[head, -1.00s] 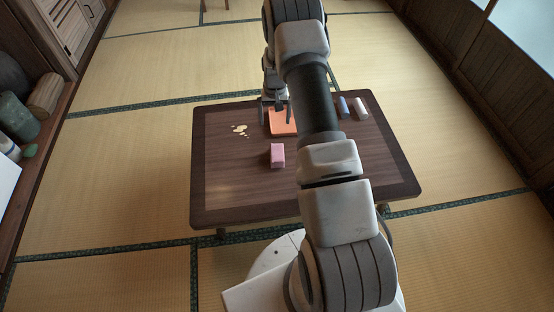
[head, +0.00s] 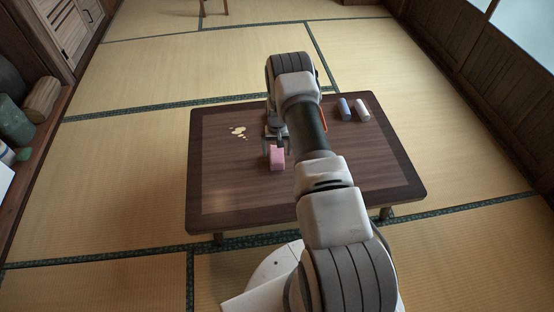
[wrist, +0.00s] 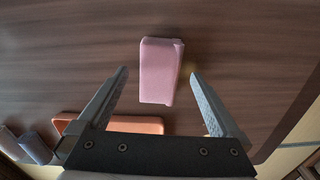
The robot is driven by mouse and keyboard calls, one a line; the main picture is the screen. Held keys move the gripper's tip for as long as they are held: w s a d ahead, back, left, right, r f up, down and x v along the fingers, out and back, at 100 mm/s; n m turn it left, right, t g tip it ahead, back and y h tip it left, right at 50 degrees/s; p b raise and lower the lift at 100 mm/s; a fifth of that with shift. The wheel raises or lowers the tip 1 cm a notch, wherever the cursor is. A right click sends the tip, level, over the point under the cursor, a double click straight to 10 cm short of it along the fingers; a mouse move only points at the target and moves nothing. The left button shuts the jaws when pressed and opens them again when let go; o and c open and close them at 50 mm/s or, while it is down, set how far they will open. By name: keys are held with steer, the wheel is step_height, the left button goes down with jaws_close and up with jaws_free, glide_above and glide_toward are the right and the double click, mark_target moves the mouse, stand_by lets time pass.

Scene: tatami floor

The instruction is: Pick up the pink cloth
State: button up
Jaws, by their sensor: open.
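The pink cloth (head: 277,158) is a small folded block lying on the dark wooden table (head: 235,195). In the wrist view the pink cloth (wrist: 159,71) lies just beyond the fingertips, roughly centred between them. My gripper (head: 276,148) is at the cloth's far side in the head view, and its fingers partly cover the cloth there. In the wrist view my gripper (wrist: 158,75) is open, with nothing held between its fingers. I cannot tell how high the fingertips are above the table.
An orange flat item (wrist: 110,124) lies on the table, mostly hidden by my arm in the head view. The table's front is clear.

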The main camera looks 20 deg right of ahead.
mark_target(277, 156)
step_height(277, 156, down, 5)
steer(key=shift+f+b, duration=0.1)
steer(key=shift+b, duration=1.1)
steer(key=c, duration=1.3)
steer(key=shift+r, duration=0.2)
step_height(277, 156, up, 4)
steer(key=shift+d+r+p, duration=0.1)
steer(key=shift+r+p, duration=0.15)
steer(key=shift+p, duration=0.95)
steer(key=shift+w+a+r+b, duration=0.2)
steer(key=shift+w+a+r, duration=0.3)
steer(key=shift+w+r, duration=1)
steer(key=shift+w+a+r+b, duration=0.15)
steer(key=shift+w+a+r, duration=0.4)
steer(key=shift+w, duration=1.7)
steer(key=shift+w+a+r+b, duration=0.2)
steer(key=shift+w+a+r, duration=0.3)
steer(key=shift+w+r, duration=1)
steer(key=shift+w+f, duration=0.4)
steer(key=shift+f, duration=0.05)
